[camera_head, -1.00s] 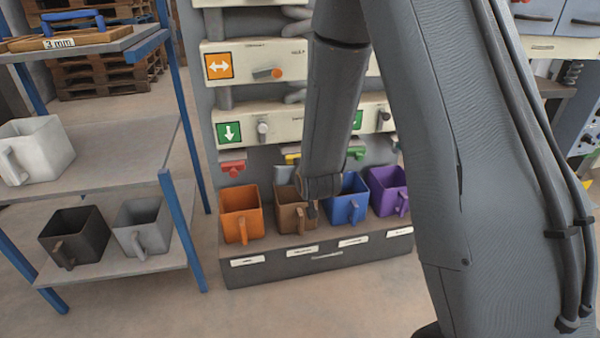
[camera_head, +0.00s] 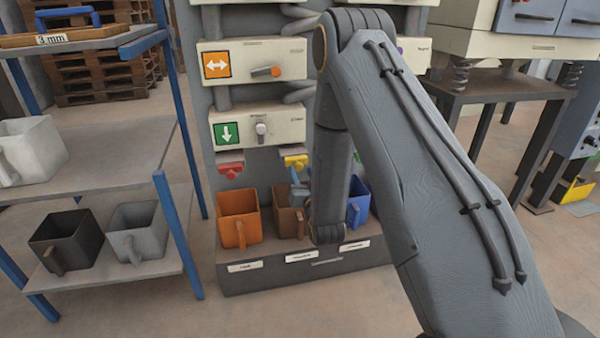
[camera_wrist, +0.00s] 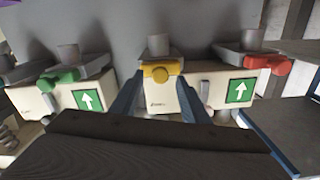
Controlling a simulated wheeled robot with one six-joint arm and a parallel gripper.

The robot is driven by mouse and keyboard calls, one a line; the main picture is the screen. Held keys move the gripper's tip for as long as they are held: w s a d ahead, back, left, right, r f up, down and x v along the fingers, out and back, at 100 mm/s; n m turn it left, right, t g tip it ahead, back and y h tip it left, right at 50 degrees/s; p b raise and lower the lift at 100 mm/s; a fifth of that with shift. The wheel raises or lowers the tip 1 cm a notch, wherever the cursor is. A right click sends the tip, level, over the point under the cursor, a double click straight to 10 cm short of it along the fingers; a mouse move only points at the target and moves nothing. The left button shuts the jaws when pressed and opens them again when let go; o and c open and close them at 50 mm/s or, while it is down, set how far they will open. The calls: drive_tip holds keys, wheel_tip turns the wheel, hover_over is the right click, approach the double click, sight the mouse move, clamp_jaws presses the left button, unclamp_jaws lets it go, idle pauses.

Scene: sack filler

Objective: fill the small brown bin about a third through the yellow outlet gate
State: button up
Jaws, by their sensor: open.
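The small brown bin (camera_head: 287,222) stands upright on the dark bench between the orange and blue bins, partly hidden by my arm. I cannot see how full it is. The yellow outlet gate (camera_head: 295,161) sits above it on the machine front. In the head view my arm mostly hides the gripper.
The orange bin (camera_head: 239,218) and blue bin (camera_head: 358,203) flank the brown one closely. A red gate (camera_head: 231,170) is left of the yellow one; a green gate (camera_wrist: 58,77) is on its other side. A blue-legged shelf (camera_head: 110,262) stands at left.

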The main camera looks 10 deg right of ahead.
drive_tip(key=shift+w, duration=1.25)
clamp_jaws()
drive_tip(key=shift+s, duration=0.15)
drive_tip(key=shift+s+p, duration=0.55)
drive_tip(key=shift+s, duration=0.55)
unclamp_jaws()
